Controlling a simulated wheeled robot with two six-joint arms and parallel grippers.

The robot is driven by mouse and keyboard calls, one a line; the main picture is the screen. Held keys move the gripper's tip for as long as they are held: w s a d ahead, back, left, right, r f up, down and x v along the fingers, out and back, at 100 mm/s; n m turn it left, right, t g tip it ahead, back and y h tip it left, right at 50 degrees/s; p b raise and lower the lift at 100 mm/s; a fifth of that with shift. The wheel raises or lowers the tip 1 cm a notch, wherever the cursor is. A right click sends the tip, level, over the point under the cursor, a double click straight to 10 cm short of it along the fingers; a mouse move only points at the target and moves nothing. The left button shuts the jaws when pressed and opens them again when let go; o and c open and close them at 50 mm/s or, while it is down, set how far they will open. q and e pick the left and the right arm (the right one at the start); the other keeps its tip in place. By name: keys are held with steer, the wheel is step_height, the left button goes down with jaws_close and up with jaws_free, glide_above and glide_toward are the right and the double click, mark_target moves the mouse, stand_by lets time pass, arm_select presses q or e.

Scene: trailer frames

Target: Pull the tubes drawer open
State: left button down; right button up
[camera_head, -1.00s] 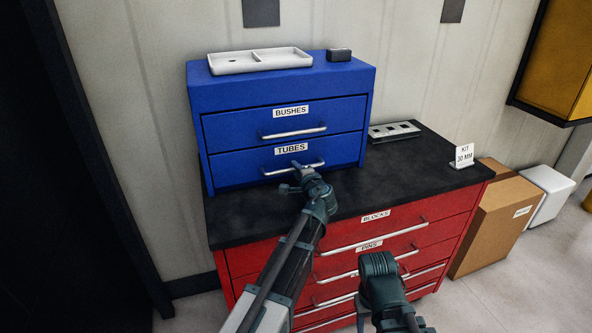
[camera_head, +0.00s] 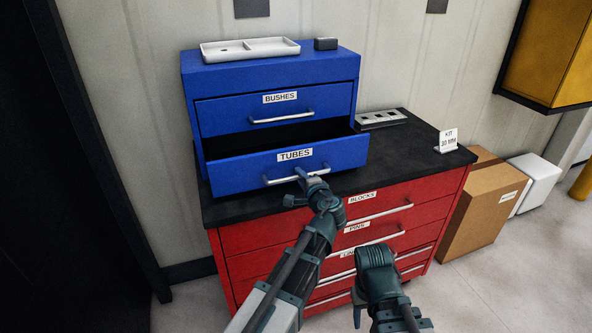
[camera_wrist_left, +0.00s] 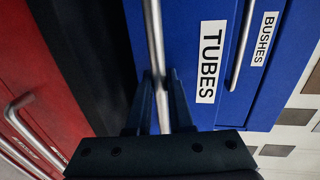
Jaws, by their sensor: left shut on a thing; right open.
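The blue tubes drawer (camera_head: 235,176), labelled TUBES, is the lower drawer of the blue chest (camera_head: 225,76). It stands part-way out, with a dark gap above its front. Its inside is too dark to make out. My left gripper (camera_head: 301,180) is shut on the drawer's silver handle (camera_head: 277,181). In the left wrist view the handle (camera_wrist_left: 153,40) runs between the two fingers of the gripper (camera_wrist_left: 158,85). My right gripper (camera_head: 357,312) is low in front of the red cabinet, away from the drawer, open; its fingers show only partly.
The bushes drawer (camera_head: 225,116) above is closed. The chest stands on the black top (camera_head: 400,160) of a red cabinet (camera_head: 250,240). A slotted metal block (camera_head: 380,119) and a kit sign (camera_head: 447,141) stand to the right. A white tray (camera_head: 250,50) lies on the chest.

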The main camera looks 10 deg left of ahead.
arm_select(q)
steer(key=shift+f+v, duration=0.15)
steer(key=shift+v, duration=0.5)
steer(key=shift+f+v, duration=0.1)
steer(key=shift+v, duration=0.6)
steer(key=c, duration=1.1)
jaws_free()
steer(key=shift+s, duration=0.1)
